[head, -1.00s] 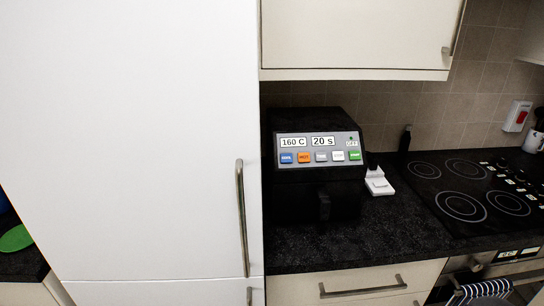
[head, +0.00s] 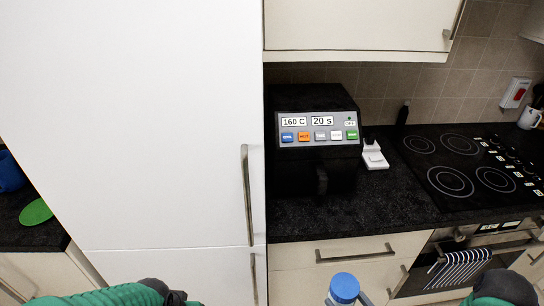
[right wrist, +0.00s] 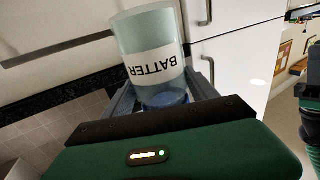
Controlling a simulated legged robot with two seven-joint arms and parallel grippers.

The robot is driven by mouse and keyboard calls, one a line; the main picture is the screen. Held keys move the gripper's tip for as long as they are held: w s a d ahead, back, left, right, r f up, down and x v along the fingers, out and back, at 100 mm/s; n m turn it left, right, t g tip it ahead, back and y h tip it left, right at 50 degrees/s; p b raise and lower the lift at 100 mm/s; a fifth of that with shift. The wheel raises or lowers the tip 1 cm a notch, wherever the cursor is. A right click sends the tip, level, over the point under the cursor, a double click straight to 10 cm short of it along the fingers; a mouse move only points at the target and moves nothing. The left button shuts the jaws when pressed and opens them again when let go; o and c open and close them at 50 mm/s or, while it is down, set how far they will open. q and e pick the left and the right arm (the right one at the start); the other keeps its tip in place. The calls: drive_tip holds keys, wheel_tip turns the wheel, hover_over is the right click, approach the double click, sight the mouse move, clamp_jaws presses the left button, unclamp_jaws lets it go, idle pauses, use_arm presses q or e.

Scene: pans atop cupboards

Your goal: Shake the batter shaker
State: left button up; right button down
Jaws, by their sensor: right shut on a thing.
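The batter shaker (head: 343,288) shows at the bottom edge of the head view, with its blue lid uppermost. In the right wrist view the shaker (right wrist: 151,45) is a pale, see-through cup with a white "BATTER" label, upside down in the picture. My right gripper (right wrist: 162,88) is shut on it near the blue lid, with a grey finger on each side. In the head view the shaker is in front of the drawers, and its lower part is cut off. My left arm enters at the bottom left; its gripper fingers are out of frame.
A black air fryer (head: 318,150) stands on the dark counter (head: 390,200), beside a small white device (head: 374,156). A hob (head: 460,165) is at the right. A tall white cupboard (head: 130,120) fills the left. Free counter lies in front of the fryer.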

sight(354, 300)
drive_tip(key=r, duration=0.4)
drive_tip(key=shift+w+d, duration=0.2)
drive_tip(key=shift+w, duration=0.1)
drive_tip(key=f, duration=0.4)
drive_tip(key=shift+s+a, duration=0.1)
drive_tip(key=shift+s, duration=0.1)
drive_tip(key=shift+f, duration=0.1)
drive_tip(key=shift+w+r, duration=0.15)
drive_tip(key=shift+r, duration=1.55)
drive_tip(key=f, duration=0.3)
drive_tip(key=shift+s+a+f, duration=0.1)
drive_tip(key=shift+s+f, duration=0.1)
drive_tip(key=shift+f, duration=0.2)
drive_tip(key=shift+w, duration=0.1)
drive_tip(key=shift+d+f, duration=0.1)
drive_tip(key=shift+d, duration=0.1)
